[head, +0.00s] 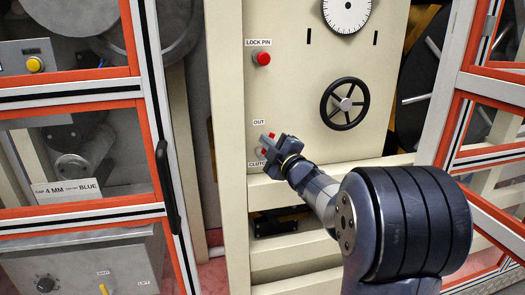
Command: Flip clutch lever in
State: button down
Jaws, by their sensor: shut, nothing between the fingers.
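My gripper (268,144) is at the lower left of the cream panel (290,85) in the head view, between the label "OUT" (258,123) and the partly covered label "CLUTCH" (256,164). It is shut and empty. Small red parts show at its fingertips. The clutch lever cannot be made out clearly, as my gripper covers that spot. I cannot tell whether the fingers touch it.
A red knob (263,58) under the label "LOCK PIN" is above my gripper. A black handwheel (343,104) is to its right, below a white dial (346,12). Framed guard doors with orange edges stand on both sides; the left one has a black handle (167,186).

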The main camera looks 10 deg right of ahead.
jog(key=d+f+m+t+h+b, duration=0.1)
jog(key=m+b, duration=0.2)
jog(key=m, duration=0.1)
jog(key=d+f+m+t+h+b, duration=0.1)
jog(key=m+h+b, duration=0.1)
jog(key=m, duration=0.3)
jog(key=d+f+m+h+b, duration=0.1)
jog(key=m+b, duration=0.4)
jog(key=shift+d+t+h, duration=0.3)
jog(key=shift+d+t, duration=0.1)
jog(key=shift+f, duration=0.1)
